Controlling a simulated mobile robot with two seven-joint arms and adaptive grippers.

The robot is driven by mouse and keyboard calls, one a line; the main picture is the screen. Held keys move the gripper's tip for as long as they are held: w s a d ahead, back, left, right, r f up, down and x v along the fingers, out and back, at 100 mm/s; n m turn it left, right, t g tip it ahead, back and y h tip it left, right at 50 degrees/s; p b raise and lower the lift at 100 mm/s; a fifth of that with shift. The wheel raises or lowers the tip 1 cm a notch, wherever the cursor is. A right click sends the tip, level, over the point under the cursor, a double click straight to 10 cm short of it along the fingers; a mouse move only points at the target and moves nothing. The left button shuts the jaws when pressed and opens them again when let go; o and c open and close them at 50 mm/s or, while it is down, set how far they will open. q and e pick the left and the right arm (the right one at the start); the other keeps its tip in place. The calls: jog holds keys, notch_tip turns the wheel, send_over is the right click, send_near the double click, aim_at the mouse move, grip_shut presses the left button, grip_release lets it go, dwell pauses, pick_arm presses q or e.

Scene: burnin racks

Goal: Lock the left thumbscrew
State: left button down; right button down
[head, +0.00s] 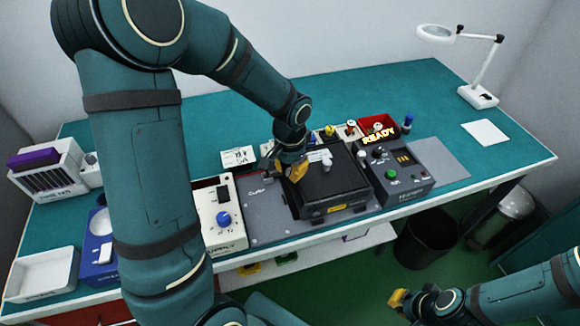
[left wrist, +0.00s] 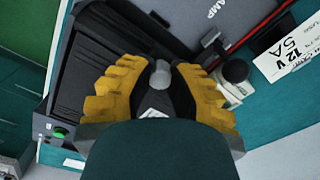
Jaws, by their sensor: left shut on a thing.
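The black unit (head: 332,188) sits in the grey rack fixture (head: 262,222) at the middle of the bench. My left gripper (head: 294,170) reaches down to the back left corner of this unit. In the left wrist view, the left thumbscrew (left wrist: 160,76) is a grey knob between the yellow fingers of my left gripper (left wrist: 160,70). The fingers are closed on it. In the head view the gripper hides this thumbscrew. My right gripper (head: 400,301) is low at the front right, away from the bench; its finger opening does not show clearly.
A white supply box with a blue knob (head: 223,219) stands left of the fixture, and a dark control box reading READY (head: 405,178) stands right. A black clamp knob (left wrist: 235,70) is close beside my left gripper. A red bin (head: 378,126) is behind.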

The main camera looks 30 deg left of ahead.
aim_at(290, 171)
pick_arm(q)
jog(key=m+p, duration=0.1)
jog(key=m, duration=0.4)
jog(key=shift+m+p, duration=0.3)
dwell(0.4)
jog(key=c, duration=0.8)
grip_release()
jog(key=shift+c, duration=0.2)
notch_tip(290, 171, up, 12)
